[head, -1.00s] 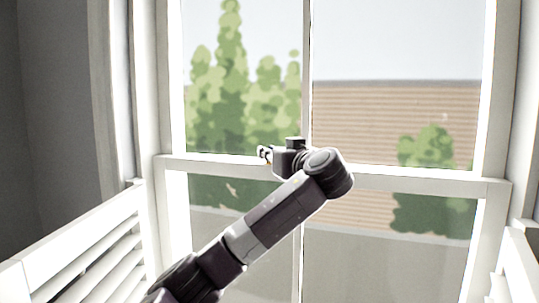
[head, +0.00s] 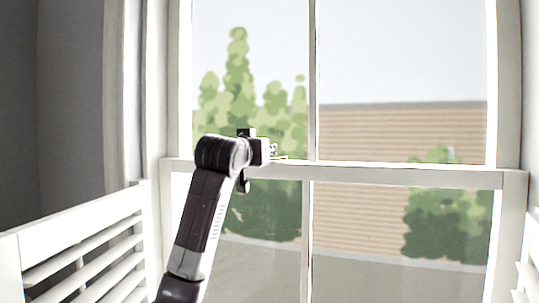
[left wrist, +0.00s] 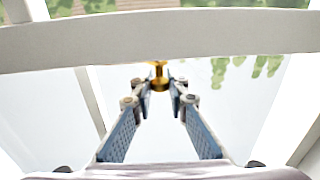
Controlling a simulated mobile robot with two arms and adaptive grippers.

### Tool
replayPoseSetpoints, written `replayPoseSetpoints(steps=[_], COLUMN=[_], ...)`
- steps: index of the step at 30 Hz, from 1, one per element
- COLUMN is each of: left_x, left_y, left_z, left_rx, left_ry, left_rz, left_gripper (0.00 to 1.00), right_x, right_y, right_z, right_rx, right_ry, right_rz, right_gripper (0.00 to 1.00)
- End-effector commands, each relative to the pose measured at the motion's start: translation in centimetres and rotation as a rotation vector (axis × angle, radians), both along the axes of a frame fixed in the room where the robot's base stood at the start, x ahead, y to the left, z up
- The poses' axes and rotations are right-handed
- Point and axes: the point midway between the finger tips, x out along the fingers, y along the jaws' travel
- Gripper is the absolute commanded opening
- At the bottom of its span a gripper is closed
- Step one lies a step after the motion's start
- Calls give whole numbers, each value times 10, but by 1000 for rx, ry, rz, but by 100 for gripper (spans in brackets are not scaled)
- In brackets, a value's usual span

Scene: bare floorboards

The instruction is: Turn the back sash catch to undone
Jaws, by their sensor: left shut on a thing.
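A small brass sash catch (left wrist: 159,80) shows in the left wrist view, at the edge of the white meeting rail (left wrist: 160,40). My left gripper (left wrist: 160,86) is shut on it, with the two fingertips at either side of the brass. In the head view, my left gripper (head: 273,151) is at the top of the meeting rail (head: 400,176), left of the upright bar, pointing right. The catch is too small and too covered there to tell its angle. My right gripper is not in view.
The window frame (head: 509,120) and its glass panes stand close ahead. White louvred shutters (head: 85,235) flank the window at the lower left, with another part (head: 527,262) at the lower right. A grey wall is at the far left.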

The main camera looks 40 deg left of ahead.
Motion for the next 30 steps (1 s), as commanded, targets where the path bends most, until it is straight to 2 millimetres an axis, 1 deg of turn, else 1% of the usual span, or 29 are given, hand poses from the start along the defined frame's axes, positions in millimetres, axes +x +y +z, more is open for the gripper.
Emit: replayPoseSetpoints(steps=[1, 6, 15, 21, 30], left_x=[1, 5, 15, 19, 22], left_y=[6, 13, 21, 23, 24], left_z=[1, 4, 5, 4, 2], left_rx=[-4, -5, -5, -4, 1], left_ry=[2, 1, 1, 1, 1], left_rz=[-37, -188, -416, -518, -590], left_gripper=[0, 0, 0, 0, 0], right_x=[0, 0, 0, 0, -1], right_y=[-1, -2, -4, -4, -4], right_z=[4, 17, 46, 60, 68], right_rx=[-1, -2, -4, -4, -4], right_ry=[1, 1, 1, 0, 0], right_rz=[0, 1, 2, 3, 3], right_gripper=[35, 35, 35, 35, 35])
